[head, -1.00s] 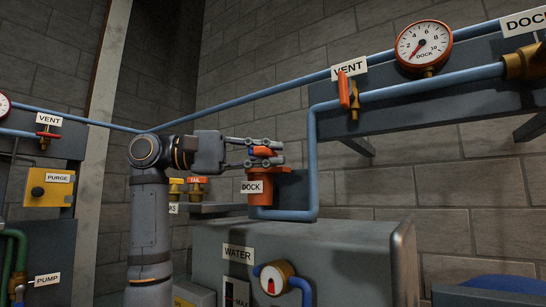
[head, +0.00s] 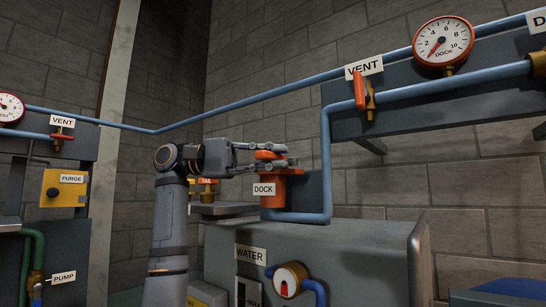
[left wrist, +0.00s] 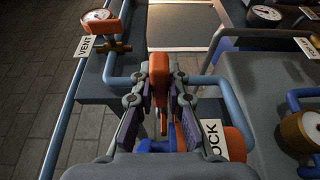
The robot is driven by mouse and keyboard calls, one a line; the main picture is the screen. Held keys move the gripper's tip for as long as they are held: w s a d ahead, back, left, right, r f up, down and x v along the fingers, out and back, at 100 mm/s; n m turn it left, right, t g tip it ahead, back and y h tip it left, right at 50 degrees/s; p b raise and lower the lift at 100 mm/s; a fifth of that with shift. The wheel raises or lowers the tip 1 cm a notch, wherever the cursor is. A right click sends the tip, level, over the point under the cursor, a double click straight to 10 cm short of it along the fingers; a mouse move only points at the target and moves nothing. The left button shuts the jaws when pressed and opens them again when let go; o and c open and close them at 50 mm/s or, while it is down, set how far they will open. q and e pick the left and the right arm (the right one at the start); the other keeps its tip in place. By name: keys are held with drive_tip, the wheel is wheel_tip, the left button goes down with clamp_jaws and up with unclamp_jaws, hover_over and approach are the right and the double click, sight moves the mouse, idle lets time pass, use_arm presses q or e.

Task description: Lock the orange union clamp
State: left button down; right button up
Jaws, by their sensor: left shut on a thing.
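The orange union clamp (head: 272,190) with its DOCK label stands on top of the grey water tank, where the blue pipe bends down to it. In the head view my left gripper (head: 272,156) is level at the clamp's top, with its fingers around the orange lever (head: 265,154). In the left wrist view the lever (left wrist: 159,76) stands between the fingers of the left gripper (left wrist: 160,95), which is shut on it. The orange clamp body (left wrist: 236,143) shows partly at the lower right there; the gripper hides the rest. My right gripper is not in view.
The blue pipe (head: 325,150) rises close to the right of the clamp. The VENT valve's orange handle (head: 359,90) and the DOCK gauge (head: 442,42) are on the panel farther right. The water tank (head: 350,250) is below. An orange-handled valve (head: 208,182) is behind my left arm.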

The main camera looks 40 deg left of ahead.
use_arm(q)
drive_tip(key=c, duration=1.3)
unclamp_jaws()
drive_tip(key=shift+a, duration=0.15)
drive_tip(key=v, duration=1.2)
drive_tip(key=shift+s, duration=0.1)
drive_tip(key=shift+a, duration=0.1)
